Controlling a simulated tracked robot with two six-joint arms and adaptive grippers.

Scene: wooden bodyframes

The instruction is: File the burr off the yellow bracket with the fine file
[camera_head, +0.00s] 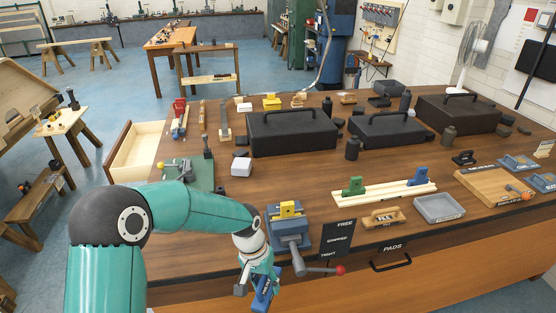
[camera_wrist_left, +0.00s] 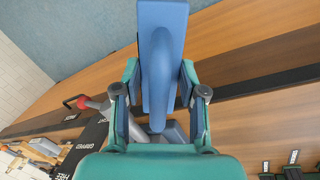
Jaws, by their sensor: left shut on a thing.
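In the left wrist view the blue tool (camera_wrist_left: 162,30) lies between the two fingers. The yellow bracket (camera_head: 287,209) sits in the jaws of the blue-grey vise (camera_head: 290,231), a little beyond my left gripper and apart from the tool. The burr is too small to make out. My right gripper is not in view.
The vise's bar ends in a red knob (camera_head: 340,270). A black sign (camera_head: 338,238) reads FREE, GRIPPED, TIGHT. A cream rail (camera_head: 385,192) with green and blue blocks, a grey tray (camera_head: 438,208) and a wooden block (camera_head: 383,218) stand right. Black toolboxes (camera_head: 292,133) stand behind.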

